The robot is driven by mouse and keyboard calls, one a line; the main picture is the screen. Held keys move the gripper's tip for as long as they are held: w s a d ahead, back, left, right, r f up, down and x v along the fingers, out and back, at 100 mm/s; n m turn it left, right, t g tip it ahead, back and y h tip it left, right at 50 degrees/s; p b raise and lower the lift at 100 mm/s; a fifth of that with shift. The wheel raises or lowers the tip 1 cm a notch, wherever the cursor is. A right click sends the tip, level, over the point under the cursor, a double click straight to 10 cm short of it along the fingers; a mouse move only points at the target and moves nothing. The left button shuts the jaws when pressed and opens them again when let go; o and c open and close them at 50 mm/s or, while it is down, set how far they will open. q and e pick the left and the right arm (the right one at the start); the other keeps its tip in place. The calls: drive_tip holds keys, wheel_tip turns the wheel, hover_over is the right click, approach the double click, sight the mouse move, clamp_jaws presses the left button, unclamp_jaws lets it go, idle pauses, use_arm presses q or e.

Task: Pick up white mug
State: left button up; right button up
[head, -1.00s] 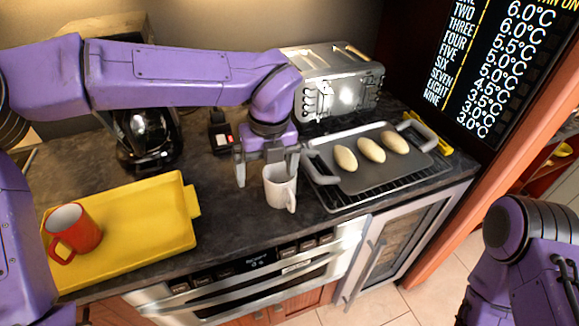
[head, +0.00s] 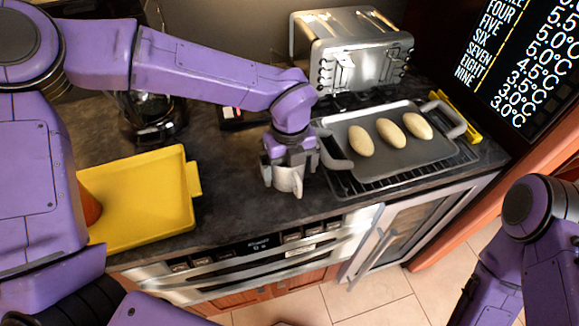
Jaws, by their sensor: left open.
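The white mug (head: 289,180) stands on the dark countertop near its front edge, left of the grill tray. My left gripper (head: 289,172) comes down over it from above, open, with one finger on its left side and the other on its right. The gripper hides the mug's rim and upper part. I cannot tell whether the fingers touch the mug. My right arm shows at the lower right, but its gripper is out of view.
A grey tray (head: 365,172) with rolls lies on a rack to the right. A toaster (head: 360,62) stands behind it. A yellow tray (head: 150,205) with a mostly hidden red mug (head: 90,207) is on the left. A coffee maker (head: 145,115) stands at the back left.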

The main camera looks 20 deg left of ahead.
use_arm(q)
drive_tip(key=shift+s+r, duration=0.1)
drive_tip(key=shift+s, duration=0.2)
drive_tip(key=shift+w, duration=0.15)
drive_tip(key=c, duration=1.2)
drive_tip(key=shift+r, duration=0.1)
